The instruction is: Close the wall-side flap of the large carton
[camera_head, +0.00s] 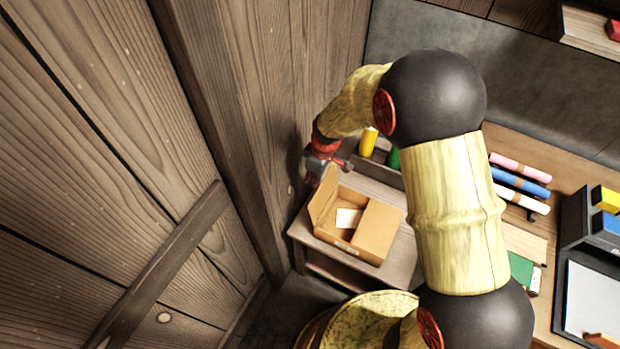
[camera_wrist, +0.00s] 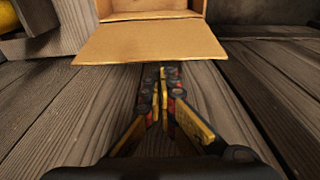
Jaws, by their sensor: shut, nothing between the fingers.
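The large carton (camera_head: 340,238) is a brown cardboard box on a wooden bench beside the plank wall. Its wall-side flap (camera_head: 323,197) stands up and open on the left. The opposite flap (camera_head: 378,229) lies over the right part of the opening. In the wrist view a tan flap (camera_wrist: 150,43) spreads across the top, with part of the carton (camera_wrist: 150,5) above it. My gripper (camera_head: 318,168) is near the wall, beyond the flap's upper end. In the wrist view my gripper (camera_wrist: 163,76) is shut and empty, its tips just below the flap's edge; contact is unclear.
The plank wall (camera_head: 255,100) is close to my gripper on the left. A yellow cylinder (camera_head: 368,142) and a green one stand behind the carton. A white card (camera_head: 348,218) shows inside the carton. Coloured rolls (camera_head: 520,182) lie on the bench at right.

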